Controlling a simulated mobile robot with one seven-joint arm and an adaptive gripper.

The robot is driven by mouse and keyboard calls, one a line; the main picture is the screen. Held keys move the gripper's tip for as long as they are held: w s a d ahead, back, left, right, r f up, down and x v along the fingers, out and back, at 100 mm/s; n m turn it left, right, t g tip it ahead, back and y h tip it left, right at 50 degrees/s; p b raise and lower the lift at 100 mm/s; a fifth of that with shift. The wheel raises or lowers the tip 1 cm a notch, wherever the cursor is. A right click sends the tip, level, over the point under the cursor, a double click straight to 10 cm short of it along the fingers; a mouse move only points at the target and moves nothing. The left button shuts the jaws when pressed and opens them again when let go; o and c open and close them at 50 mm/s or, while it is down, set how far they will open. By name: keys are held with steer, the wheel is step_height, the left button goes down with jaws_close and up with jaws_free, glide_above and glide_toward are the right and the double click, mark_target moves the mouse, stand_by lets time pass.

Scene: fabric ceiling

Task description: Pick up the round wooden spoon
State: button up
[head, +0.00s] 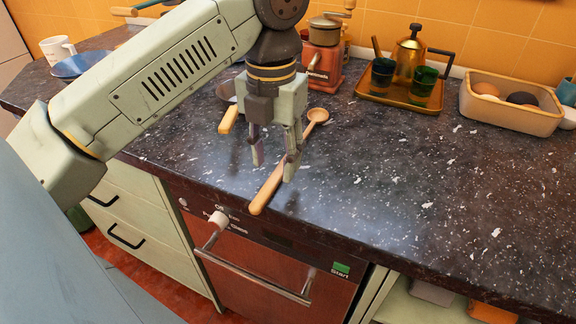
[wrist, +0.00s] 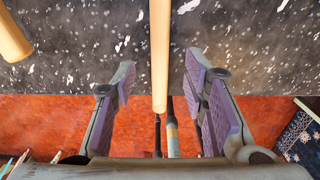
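The round wooden spoon (head: 268,190) lies on the dark speckled counter, its round bowl away from me and its handle end near the front edge. My gripper (head: 274,170) points down over the handle, open and empty. In the head view, its right finger covers part of the handle. In the wrist view, the spoon's handle (wrist: 160,50) runs between the two purple-padded fingers (wrist: 160,82), with a gap on each side. I cannot tell how far the fingertips are above the counter. The bowl is outside the wrist view.
A dark pan with a wooden handle (head: 229,119) lies left of the spoon. A red grinder (head: 322,68) stands behind. A gold tray (head: 372,97) with a kettle and green glasses, and a tan bin (head: 512,122), stand at back right. The counter's right front is clear.

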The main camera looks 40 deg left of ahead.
step_height(320, 180, down, 3)
steer(key=shift+b, duration=0.55)
jaws_close()
steer(key=shift+r, duration=0.1)
